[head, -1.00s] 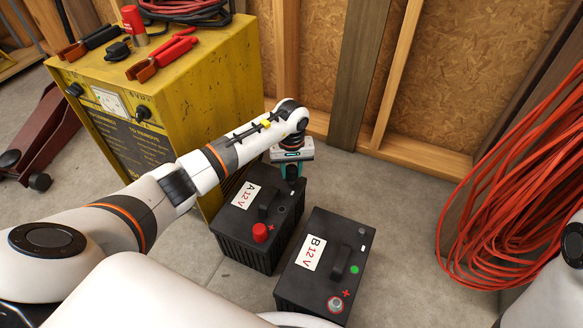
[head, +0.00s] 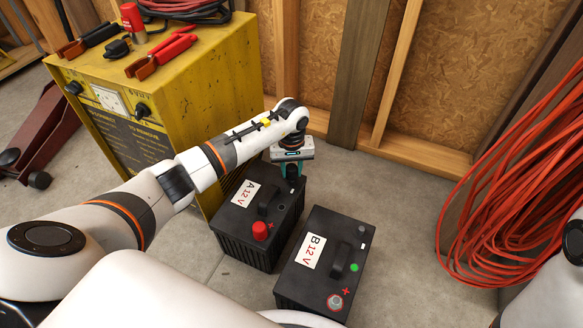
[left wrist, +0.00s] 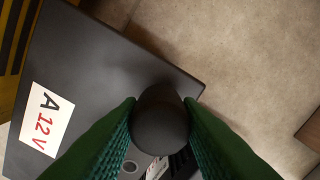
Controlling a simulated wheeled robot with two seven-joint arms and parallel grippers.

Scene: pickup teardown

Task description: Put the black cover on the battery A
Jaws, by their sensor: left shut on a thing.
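Battery A (head: 236,222) is a black box with a white "A 12 V" label. It stands on the floor beside the yellow charger, a red cover (head: 260,231) on its near terminal. My left gripper (head: 291,171) is over its far right corner, shut on the round black cover (left wrist: 160,118). In the left wrist view the green fingers grip the cover from both sides, above the edge of battery A (left wrist: 110,65). The cover and fingers hide what lies under them, so I cannot tell whether the cover touches the battery. My right gripper is not in view.
Battery B (head: 300,284) stands close to the right of battery A. The yellow charger (head: 190,110), with clamps and a red cap (head: 133,20) on top, stands close on the left. Orange cable (head: 510,200) hangs at the right. Floor between battery B and the cable is clear.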

